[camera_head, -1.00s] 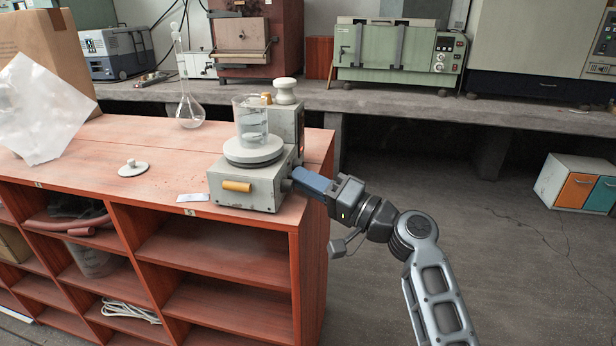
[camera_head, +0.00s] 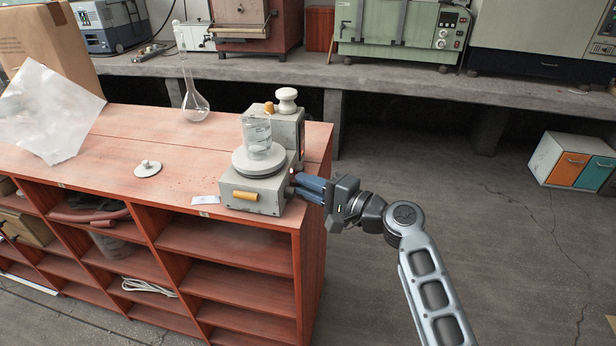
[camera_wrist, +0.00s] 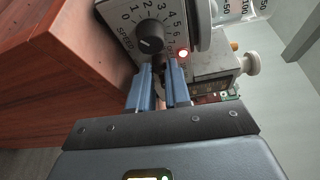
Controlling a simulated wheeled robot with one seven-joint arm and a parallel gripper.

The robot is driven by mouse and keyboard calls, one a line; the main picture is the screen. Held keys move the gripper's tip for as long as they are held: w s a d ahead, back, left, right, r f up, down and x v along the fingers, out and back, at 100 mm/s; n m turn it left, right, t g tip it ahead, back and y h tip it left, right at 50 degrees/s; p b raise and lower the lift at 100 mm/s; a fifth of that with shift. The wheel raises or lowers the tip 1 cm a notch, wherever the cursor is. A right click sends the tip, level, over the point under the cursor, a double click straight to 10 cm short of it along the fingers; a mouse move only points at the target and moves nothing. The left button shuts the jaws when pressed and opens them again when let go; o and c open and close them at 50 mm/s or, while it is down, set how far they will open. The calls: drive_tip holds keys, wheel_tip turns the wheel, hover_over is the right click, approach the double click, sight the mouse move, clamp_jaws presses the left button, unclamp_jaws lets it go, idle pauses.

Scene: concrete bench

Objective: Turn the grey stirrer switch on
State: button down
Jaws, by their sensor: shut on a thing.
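The grey stirrer (camera_head: 255,196) stands at the right end of the red wooden shelf unit, with a beaker (camera_head: 257,135) of clear liquid on its round plate. My gripper (camera_head: 298,184) reaches its right side from the right. In the wrist view, that side carries a black speed knob (camera_wrist: 151,38), a numbered dial and a glowing red lamp (camera_wrist: 183,54). The blue fingers (camera_wrist: 159,76) are closed around a small dark part just below the knob, apparently the switch (camera_wrist: 159,68). The fingers hide most of it, so its position cannot be read.
A white lid (camera_head: 148,169) and a small white card (camera_head: 206,200) lie on the red shelf unit (camera_head: 130,125). A glass flask (camera_head: 194,103) stands behind. A cardboard box (camera_head: 45,35) and a plastic sheet (camera_head: 48,110) are at the left. Open floor lies right of the unit.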

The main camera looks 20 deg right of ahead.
idle(0.4)
drive_tip(key=c, duration=1.4)
unclamp_jaws()
drive_tip(key=shift+o, duration=0.2)
drive_tip(key=v, duration=0.8)
drive_tip(key=shift+b, duration=0.45)
